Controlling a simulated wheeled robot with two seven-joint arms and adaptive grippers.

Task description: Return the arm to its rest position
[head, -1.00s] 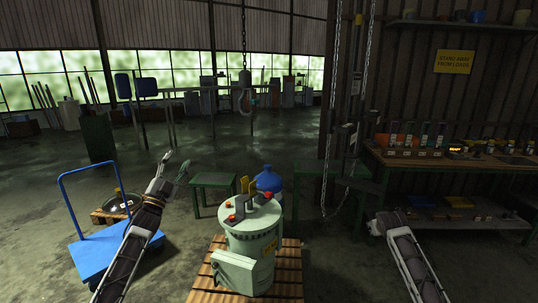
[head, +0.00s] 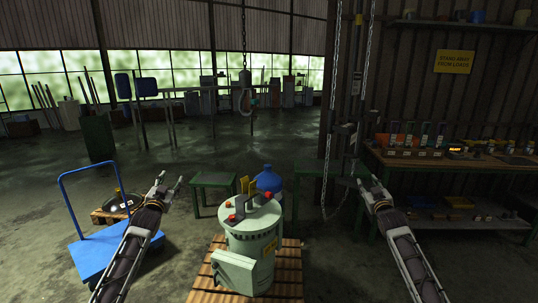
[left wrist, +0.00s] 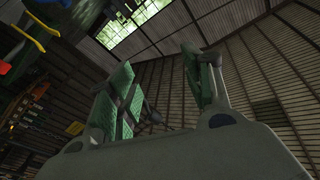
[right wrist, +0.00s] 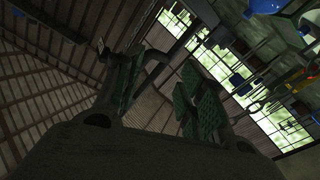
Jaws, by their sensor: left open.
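My left gripper (head: 171,184) is raised at the left in the head view, above and beside the blue trolley as seen. Its green-padded fingers stand apart with nothing between them in the left wrist view (left wrist: 163,90). My right gripper (head: 372,187) is raised at the right, in front of the workbench as seen. In the right wrist view its padded fingers (right wrist: 160,95) are apart and empty. The pale green disperser drum (head: 252,240) with red knobs stands upright between my arms, and neither gripper touches it.
The drum stands on a wooden pallet (head: 289,278). A blue trolley (head: 105,255) is at the left. A blue bottle (head: 268,181) and green stools (head: 214,180) are behind the drum. A workbench (head: 440,163) is at the right. Hanging chains (head: 332,110) are near my right gripper.

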